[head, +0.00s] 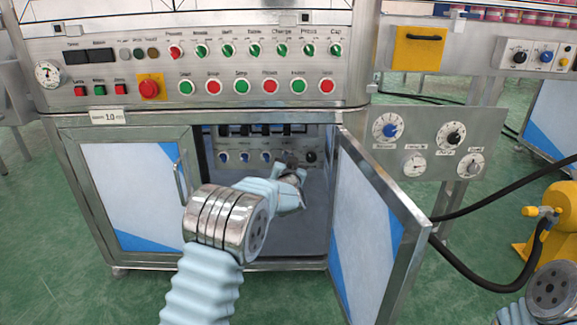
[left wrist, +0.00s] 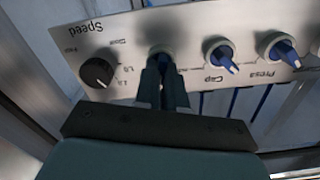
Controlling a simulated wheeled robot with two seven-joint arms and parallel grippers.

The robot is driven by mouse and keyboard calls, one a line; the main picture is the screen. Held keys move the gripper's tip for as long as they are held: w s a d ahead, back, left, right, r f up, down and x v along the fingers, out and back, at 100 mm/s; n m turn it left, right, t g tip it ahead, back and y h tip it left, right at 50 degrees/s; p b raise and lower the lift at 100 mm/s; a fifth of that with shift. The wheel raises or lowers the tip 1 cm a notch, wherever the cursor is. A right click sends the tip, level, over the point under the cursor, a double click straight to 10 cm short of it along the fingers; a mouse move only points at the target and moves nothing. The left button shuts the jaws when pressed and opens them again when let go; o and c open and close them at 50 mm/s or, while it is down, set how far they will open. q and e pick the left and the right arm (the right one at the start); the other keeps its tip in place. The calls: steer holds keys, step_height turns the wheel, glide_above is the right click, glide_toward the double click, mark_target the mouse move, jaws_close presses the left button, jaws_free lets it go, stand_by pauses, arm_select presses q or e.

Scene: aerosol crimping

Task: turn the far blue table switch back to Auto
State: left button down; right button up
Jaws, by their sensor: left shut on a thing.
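Inside the open cabinet, a row of blue switches runs along a grey panel (head: 234,168). My left gripper (head: 288,163) reaches in to the right part of that row. In the left wrist view, its two dark fingers (left wrist: 163,75) are closed around a blue switch (left wrist: 160,56). This switch sits between the black Speed knob (left wrist: 97,72) and the blue Cap switch (left wrist: 221,56). The fingers hide most of the held switch and its label, so its setting cannot be read. In the head view the gripper covers it. My right gripper is outside the frames.
The open right cabinet door (head: 378,235) stands close to the right of my left arm. The left door (head: 132,190) is shut. Another blue switch, Press (left wrist: 284,50), is beside Cap. A panel with dials (head: 425,145) and a black hose (head: 470,272) are at right.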

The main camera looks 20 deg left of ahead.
arm_select(q)
steer(key=n+b, duration=0.1)
steer(key=n, duration=0.3)
steer(key=n+b, duration=0.1)
steer(key=n, duration=0.3)
steer(key=n+b, duration=0.1)
steer(key=n, duration=0.3)
steer(key=shift+s+a+f+n, duration=0.1)
steer(key=shift+a+f+n, duration=0.1)
steer(key=shift+a+n, duration=0.15)
stand_by(0.4)
steer(key=c, duration=1.2)
jaws_free()
steer(key=p+v, duration=0.1)
steer(key=v, duration=1.2)
steer(key=shift+s+d+r, duration=0.1)
steer(key=shift+s, duration=0.3)
